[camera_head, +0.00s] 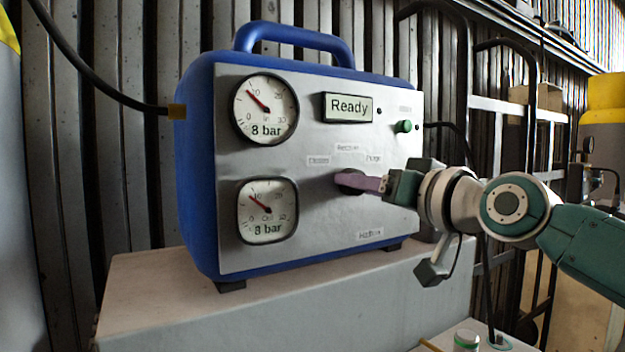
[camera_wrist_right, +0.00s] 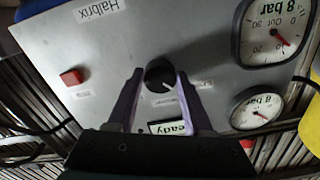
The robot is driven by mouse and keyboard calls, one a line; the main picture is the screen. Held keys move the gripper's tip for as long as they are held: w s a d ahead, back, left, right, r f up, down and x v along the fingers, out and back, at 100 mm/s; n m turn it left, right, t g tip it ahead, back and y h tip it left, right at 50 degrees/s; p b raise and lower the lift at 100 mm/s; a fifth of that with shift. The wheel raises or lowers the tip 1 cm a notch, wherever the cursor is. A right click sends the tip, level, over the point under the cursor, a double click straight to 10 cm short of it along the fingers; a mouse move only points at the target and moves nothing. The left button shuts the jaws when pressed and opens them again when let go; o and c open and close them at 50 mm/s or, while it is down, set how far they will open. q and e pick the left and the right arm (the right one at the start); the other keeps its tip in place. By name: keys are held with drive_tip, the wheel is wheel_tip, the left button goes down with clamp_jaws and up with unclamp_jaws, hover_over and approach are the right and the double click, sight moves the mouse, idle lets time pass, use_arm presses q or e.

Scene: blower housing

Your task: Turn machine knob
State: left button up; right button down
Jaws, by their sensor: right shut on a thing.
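The blue machine (camera_head: 195,170) has a grey front panel (camera_head: 310,215) with a dark round knob (camera_head: 347,188) right of the middle. My right gripper (camera_head: 355,182) comes in from the right, its purple fingers at the knob. In the right wrist view the black knob (camera_wrist_right: 159,75) sits between the two fingertips of my right gripper (camera_wrist_right: 161,78), which is shut on it. A white pointer line shows on the knob's face. Small labels stand around the knob; the fingers partly hide it in the head view. My left gripper is not in view.
The machine stands on a grey block (camera_head: 300,300). A hand truck (camera_head: 500,105) stands behind.

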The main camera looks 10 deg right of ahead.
drive_tip(key=shift+m+p, duration=0.85)
drive_tip(key=shift+m, duration=3.05)
drive_tip(key=shift+c, duration=1.5)
unclamp_jaws()
drive_tip(key=p+v, duration=0.3)
drive_tip(key=v, duration=0.7)
